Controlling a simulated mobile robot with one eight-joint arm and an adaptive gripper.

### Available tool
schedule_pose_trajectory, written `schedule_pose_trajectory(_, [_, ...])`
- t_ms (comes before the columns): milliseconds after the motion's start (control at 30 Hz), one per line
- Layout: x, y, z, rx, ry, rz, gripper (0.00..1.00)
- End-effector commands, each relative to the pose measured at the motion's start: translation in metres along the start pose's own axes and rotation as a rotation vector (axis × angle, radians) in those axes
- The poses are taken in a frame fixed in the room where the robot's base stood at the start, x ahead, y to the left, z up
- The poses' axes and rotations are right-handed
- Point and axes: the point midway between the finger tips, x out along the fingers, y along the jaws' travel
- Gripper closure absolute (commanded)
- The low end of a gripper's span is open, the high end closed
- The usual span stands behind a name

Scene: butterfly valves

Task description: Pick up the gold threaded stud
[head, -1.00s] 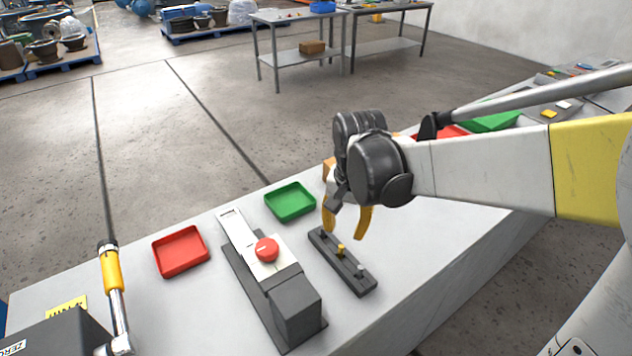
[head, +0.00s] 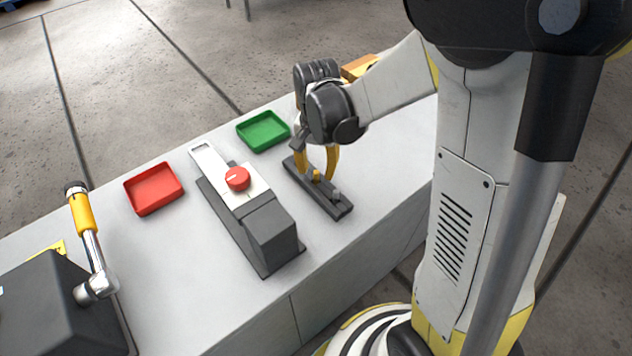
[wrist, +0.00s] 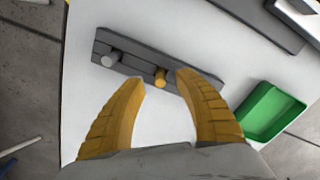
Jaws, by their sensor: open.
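The gold threaded stud (wrist: 160,77) stands in the dark grey rack (wrist: 129,63), with a grey stud (wrist: 110,59) beside it. In the head view the gold stud (head: 316,175) shows small between the yellow fingers, and the grey stud (head: 336,195) stands nearer the rack's front end. My gripper (head: 315,177) is open over the rack. In the wrist view my gripper's (wrist: 160,82) two yellow fingers are spread, with the gold stud between and just ahead of the tips, nearer the right one. No contact shows. The rack's far end is partly hidden by the right finger.
Left of the rack stands a valve block with a red knob (head: 237,178). A green tray (head: 263,131) and a red tray (head: 153,188) lie along the table's far edge. An orange box (head: 360,67) is behind my arm. White tabletop (head: 190,270) is clear at the front.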

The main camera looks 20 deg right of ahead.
Motion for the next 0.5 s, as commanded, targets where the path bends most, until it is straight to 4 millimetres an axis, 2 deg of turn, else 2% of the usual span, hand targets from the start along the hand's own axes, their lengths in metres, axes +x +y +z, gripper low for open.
schedule_pose_trajectory(33, [0.0106,-0.0007,-0.0002,-0.001,0.0,0.0,0.61])
schedule_pose_trajectory(100, [0.0159,-0.0005,0.0003,-0.001,0.0,0.0,0.61])
schedule_pose_trajectory(300, [0.0149,-0.0005,0.0004,-0.001,0.0,0.0,0.61])
schedule_pose_trajectory(333, [0.0149,-0.0005,0.0004,-0.001,0.0,0.0,0.65])
schedule_pose_trajectory(433, [0.0148,-0.0006,0.0004,-0.001,0.0,0.0,0.96])
schedule_pose_trajectory(467, [0.0148,-0.0006,0.0004,-0.001,0.0,0.0,1.0])
schedule_pose_trajectory(500, [0.0148,-0.0006,0.0004,-0.001,0.0,0.0,1.0])
